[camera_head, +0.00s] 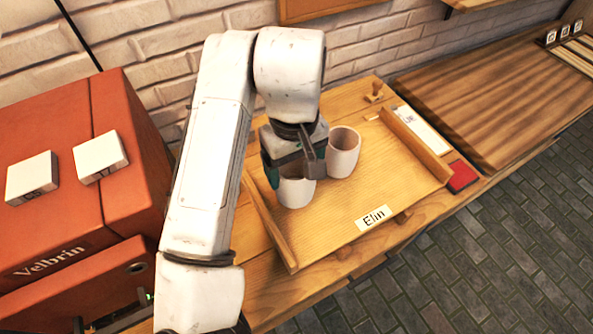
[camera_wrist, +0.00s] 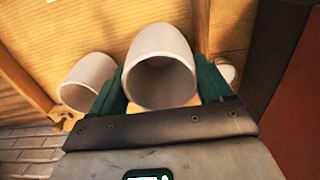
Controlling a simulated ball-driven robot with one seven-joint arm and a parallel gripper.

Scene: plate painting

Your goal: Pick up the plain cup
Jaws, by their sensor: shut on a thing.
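Two pale, plain-looking cups are on the wooden tray (camera_head: 385,185) marked "Elin". My gripper (camera_head: 293,172) is around the front-left cup (camera_head: 295,194), its jaws shut on that cup's sides. In the wrist view this held cup (camera_wrist: 161,65) sits between the green fingers of my gripper (camera_wrist: 160,88), its open mouth facing the camera. The other cup (camera_head: 343,152) stands just right of and behind the held one, and shows at the left in the wrist view (camera_wrist: 88,82). No pattern shows on either cup. I cannot tell whether the held cup is clear of the tray.
An orange-red cabinet (camera_head: 75,165) marked "Velbrin" stands left, with two white blocks on top. A small wooden stamp-like piece (camera_head: 375,92), a white card (camera_head: 421,130) and a red pad (camera_head: 462,176) lie near the tray. A small whitish round thing (camera_wrist: 228,72) is beside the right finger.

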